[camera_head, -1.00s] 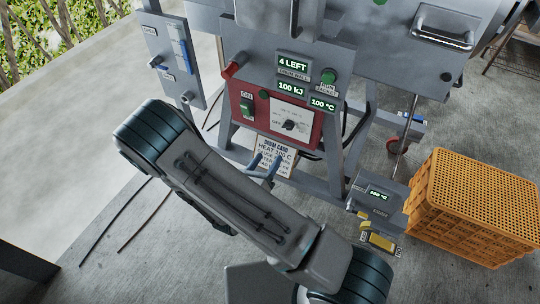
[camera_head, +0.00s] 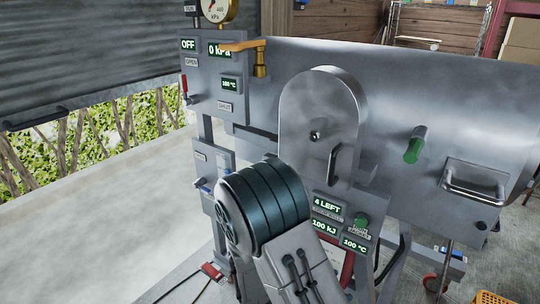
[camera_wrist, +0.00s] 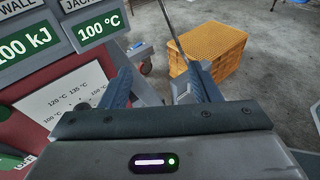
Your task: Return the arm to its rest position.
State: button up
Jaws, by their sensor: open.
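My gripper (camera_wrist: 163,78) shows in the wrist view with its two blue fingers apart and nothing between them. It is close to the machine's red panel (camera_wrist: 45,122), which has a temperature dial. In the head view my arm's large dark joint stands in front of the machine (camera_head: 455,130), and the gripper itself is hidden or out of the frame.
The machine carries displays reading 4 LEFT, 100 kJ and 100 °C (camera_head: 355,244). A hatch with a handle (camera_head: 318,125) and a gauge (camera_head: 217,10) sit higher up. An orange crate (camera_wrist: 212,50) stands on the floor (camera_wrist: 285,35). A low wall (camera_head: 110,195) runs left.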

jog(key=s+r+m+y+p, duration=0.3)
jog(key=s+r+m+y, duration=0.1)
jog(key=r+m, duration=0.3)
jog(key=s+r+m+g+y+p, duration=0.1)
jog(key=s+r+m+y+p, duration=0.3)
jog(key=r+m, duration=0.3)
jog(key=s+a+r+m+g+y+p, duration=0.1)
jog(key=s+r+m+y+p, duration=0.3)
jog(key=r, duration=0.9)
jog(key=m+y, duration=0.2)
jog(key=m, duration=0.1)
jog(key=shift+y, duration=0.3)
